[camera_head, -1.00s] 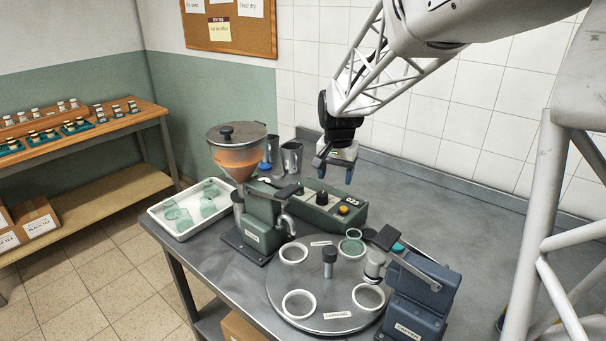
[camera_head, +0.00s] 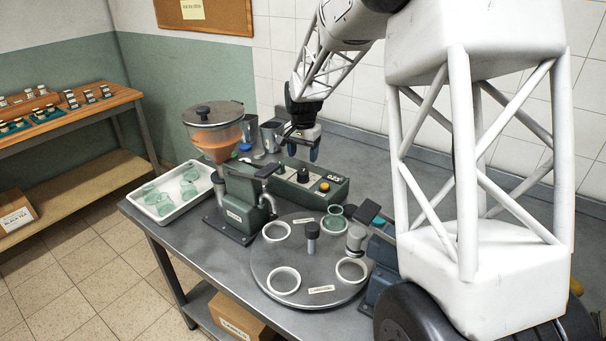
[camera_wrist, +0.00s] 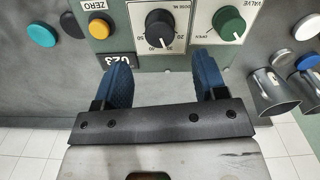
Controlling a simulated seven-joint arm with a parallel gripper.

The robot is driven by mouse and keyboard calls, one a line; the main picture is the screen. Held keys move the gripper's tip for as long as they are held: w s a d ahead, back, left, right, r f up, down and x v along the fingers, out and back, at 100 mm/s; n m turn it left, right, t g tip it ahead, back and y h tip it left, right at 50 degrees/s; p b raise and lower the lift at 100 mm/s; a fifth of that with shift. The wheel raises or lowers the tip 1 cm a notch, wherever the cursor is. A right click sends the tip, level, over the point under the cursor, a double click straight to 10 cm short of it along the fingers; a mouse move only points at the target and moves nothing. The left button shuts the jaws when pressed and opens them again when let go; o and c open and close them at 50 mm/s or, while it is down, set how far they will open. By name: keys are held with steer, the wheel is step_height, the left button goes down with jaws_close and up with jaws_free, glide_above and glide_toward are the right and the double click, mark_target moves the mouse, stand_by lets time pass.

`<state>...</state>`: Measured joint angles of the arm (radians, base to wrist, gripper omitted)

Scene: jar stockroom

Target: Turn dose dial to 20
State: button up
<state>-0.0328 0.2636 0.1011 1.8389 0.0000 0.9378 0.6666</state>
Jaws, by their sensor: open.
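The dose dial is a black round knob with a white pointer line on the green control box; it shows at the top middle of the wrist view (camera_wrist: 160,28) and in the head view (camera_head: 303,174). Its pointer faces the gripper side of the scale, close to the 30 mark. My gripper (camera_head: 303,150) is open and empty, above the back of the control box. In the wrist view my gripper's blue fingers (camera_wrist: 163,68) are spread wide, their tips just short of the dial, one toward each side, not touching it.
A yellow ZERO button (camera_wrist: 99,28) and a green valve knob (camera_wrist: 228,23) flank the dial. A hopper (camera_head: 217,130) stands left of the control box (camera_head: 325,191). A carousel (camera_head: 310,262) with white rings lies in front. Metal cups (camera_head: 270,136) stand behind.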

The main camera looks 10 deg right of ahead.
mark_target(303, 172)
steer(key=shift+f, duration=3.95)
steer(key=shift+c, duration=0.3)
steer(key=c, duration=0.9)
steer(key=shift+o, duration=0.2)
